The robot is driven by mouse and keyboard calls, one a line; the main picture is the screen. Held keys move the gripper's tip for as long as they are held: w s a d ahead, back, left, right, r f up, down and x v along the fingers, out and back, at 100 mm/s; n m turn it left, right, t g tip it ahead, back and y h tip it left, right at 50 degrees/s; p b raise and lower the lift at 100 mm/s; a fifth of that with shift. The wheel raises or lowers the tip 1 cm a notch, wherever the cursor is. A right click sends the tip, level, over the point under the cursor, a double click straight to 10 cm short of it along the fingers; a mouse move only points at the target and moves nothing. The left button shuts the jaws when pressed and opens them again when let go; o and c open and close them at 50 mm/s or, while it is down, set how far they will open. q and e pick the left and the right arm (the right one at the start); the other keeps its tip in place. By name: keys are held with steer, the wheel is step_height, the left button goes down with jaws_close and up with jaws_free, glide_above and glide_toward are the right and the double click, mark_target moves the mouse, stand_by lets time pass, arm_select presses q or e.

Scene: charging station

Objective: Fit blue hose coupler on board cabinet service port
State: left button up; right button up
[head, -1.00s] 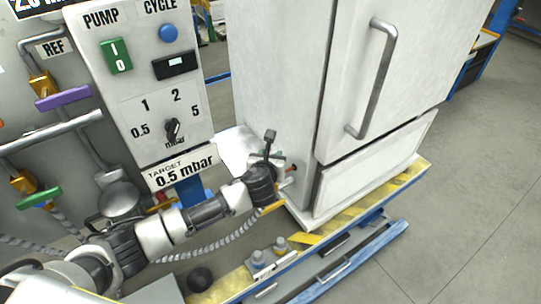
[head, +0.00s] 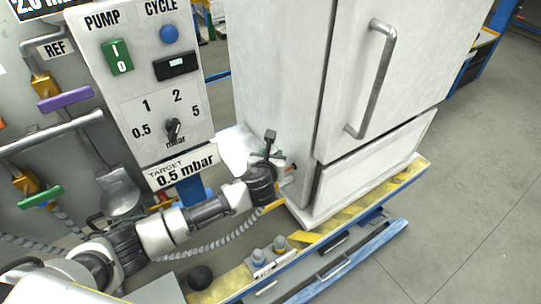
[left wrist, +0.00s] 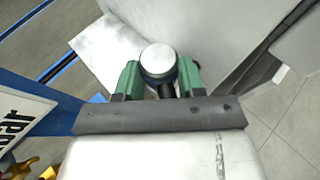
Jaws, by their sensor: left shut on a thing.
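The white cabinet (head: 285,90) stands right of centre in the head view. My left gripper (head: 277,166) is at the lower part of its left side. In the left wrist view, its green fingers (left wrist: 160,80) are shut on a round piece with a pale end and a dark blue band, which I take as the blue hose coupler (left wrist: 159,62). A grey ribbed hose (head: 215,245) runs up towards the gripper. A small reddish stub (head: 291,168) shows beside the fingers at the cabinet wall. I cannot tell whether the coupler is seated; the port is largely hidden. My right gripper is out of view.
The pump panel (head: 150,90), with its target sign (head: 182,168), stands left of the cabinet. Green (head: 40,196) and purple (head: 64,98) valve handles are farther left. Small fittings (head: 270,255) sit on the yellow-striped base in front. The floor at right is clear.

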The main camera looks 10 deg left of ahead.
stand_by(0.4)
arm_select(q)
steer(key=shift+p, duration=0.4)
steer(key=shift+f+b, duration=1.7)
steer(key=shift+f, duration=1)
steer(key=o, duration=1.2)
steer(key=v, duration=1.1)
